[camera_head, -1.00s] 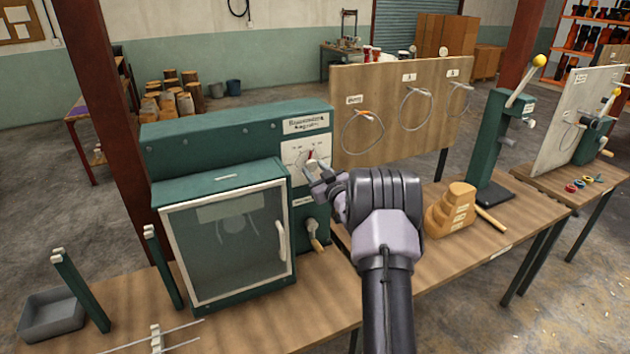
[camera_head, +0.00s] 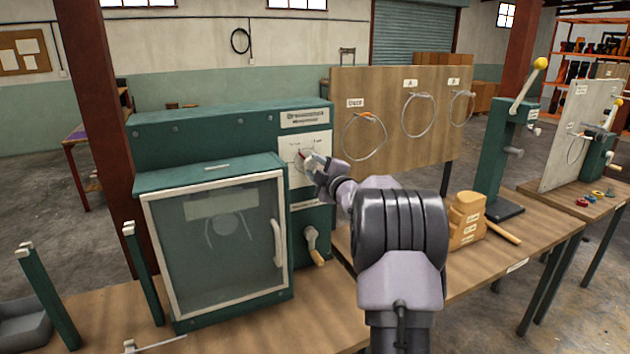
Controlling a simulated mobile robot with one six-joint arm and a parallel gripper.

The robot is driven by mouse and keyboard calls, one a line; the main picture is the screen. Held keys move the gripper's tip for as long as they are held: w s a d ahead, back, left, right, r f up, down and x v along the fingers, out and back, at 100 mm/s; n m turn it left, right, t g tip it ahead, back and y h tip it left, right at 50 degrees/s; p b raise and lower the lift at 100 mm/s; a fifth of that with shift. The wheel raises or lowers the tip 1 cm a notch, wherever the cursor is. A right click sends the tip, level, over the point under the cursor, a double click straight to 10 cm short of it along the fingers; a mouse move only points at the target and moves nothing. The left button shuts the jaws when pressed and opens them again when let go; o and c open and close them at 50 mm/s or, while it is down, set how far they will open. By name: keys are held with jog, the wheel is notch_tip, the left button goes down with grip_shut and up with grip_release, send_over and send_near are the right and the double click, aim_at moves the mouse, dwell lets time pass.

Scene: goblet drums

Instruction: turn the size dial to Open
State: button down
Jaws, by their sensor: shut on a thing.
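The size dial (camera_head: 303,154) is on a white plate (camera_head: 296,168) on the front of the green machine (camera_head: 220,132), right of its glass door. A small red mark shows on it, and its lettering is too small to read. My gripper (camera_head: 308,160) is at the dial, shut on its knob. The fingers and wrist hide most of the knob and the right part of the plate.
The glass-fronted door (camera_head: 225,240) with a pale handle is below left of the dial. A crank with a wooden grip (camera_head: 316,250) sits below my gripper. A wooden board (camera_head: 380,110) with hanging hoops stands to the right. Stacked wooden blocks (camera_head: 466,215) and a mallet lie on the bench.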

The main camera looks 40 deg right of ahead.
jog(key=n+b, duration=0.5)
jog(key=shift+f+n, duration=0.15)
jog(key=shift+n, duration=0.15)
jog(key=shift+r+n+b, duration=0.2)
jog(key=shift+n+b, duration=1.05)
jog(key=shift+n, duration=1.25)
jog(key=c, duration=0.9)
grip_release()
jog(key=p+v, duration=0.2)
jog(key=v, duration=1.5)
jog(key=shift+s+a+r, duration=0.1)
jog(key=shift+s+a, duration=0.05)
jog(key=shift+s, duration=0.05)
